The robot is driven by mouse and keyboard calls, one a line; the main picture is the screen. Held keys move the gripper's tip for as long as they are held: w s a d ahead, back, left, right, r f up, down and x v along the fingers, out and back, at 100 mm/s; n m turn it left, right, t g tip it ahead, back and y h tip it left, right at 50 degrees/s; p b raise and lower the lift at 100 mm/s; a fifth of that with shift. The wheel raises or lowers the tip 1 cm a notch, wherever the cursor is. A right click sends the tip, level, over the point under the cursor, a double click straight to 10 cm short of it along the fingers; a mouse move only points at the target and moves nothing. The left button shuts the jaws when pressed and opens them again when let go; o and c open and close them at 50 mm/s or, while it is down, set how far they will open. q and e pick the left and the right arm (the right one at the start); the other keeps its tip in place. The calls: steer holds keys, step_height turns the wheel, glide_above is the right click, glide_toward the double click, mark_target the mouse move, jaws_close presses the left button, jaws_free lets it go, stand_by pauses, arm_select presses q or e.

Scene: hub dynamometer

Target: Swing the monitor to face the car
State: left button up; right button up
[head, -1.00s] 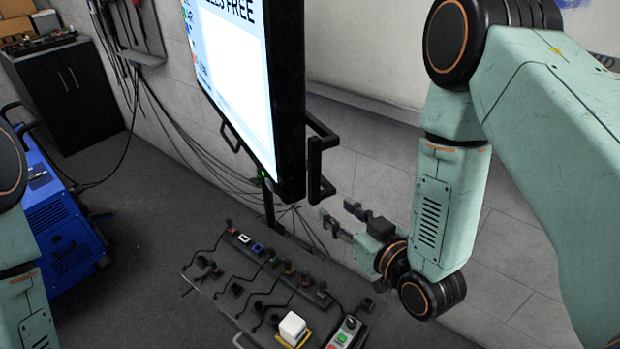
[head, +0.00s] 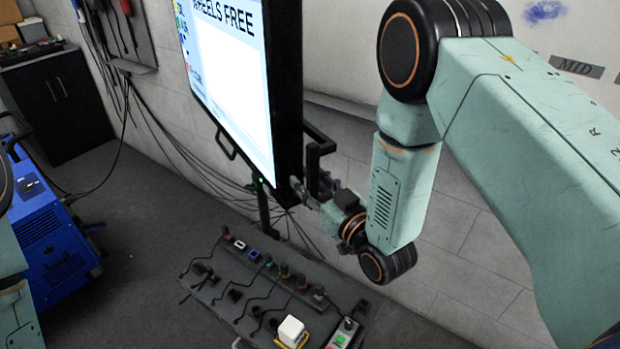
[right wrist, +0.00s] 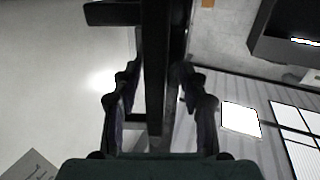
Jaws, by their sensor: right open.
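The monitor (head: 235,85) hangs on a dark stand in the head view, its lit screen reading "WHEELS FREE" and turned toward the left. A black handle (head: 318,150) sticks out from its right side. My right gripper (head: 312,188) is at the lower end of this handle, close to the monitor's lower right corner. In the right wrist view the open fingers (right wrist: 158,95) stand on both sides of a dark vertical bar (right wrist: 156,60), with gaps visible beside it. My left gripper is out of view; only part of my left arm shows at the left edge. The car is not in view.
A sloped panel (head: 225,290) with cables and a white block stands below the monitor. A blue machine (head: 50,235) and a black cabinet (head: 60,110) are at the left. Cables hang along the wall. Grey floor is open between them.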

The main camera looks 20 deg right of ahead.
steer(key=shift+w, duration=0.3)
steer(key=shift+w+d+f, duration=0.15)
steer(key=shift+d+f, duration=0.05)
steer(key=shift+d, duration=0.15)
steer(key=shift+s+a+r, duration=0.2)
steer(key=shift+s+a, duration=0.05)
steer(key=shift+a, duration=0.1)
steer(key=c, duration=0.5)
steer(key=shift+d+f, duration=0.15)
steer(key=shift+d, duration=0.15)
jaws_close()
steer(key=shift+a, duration=0.1)
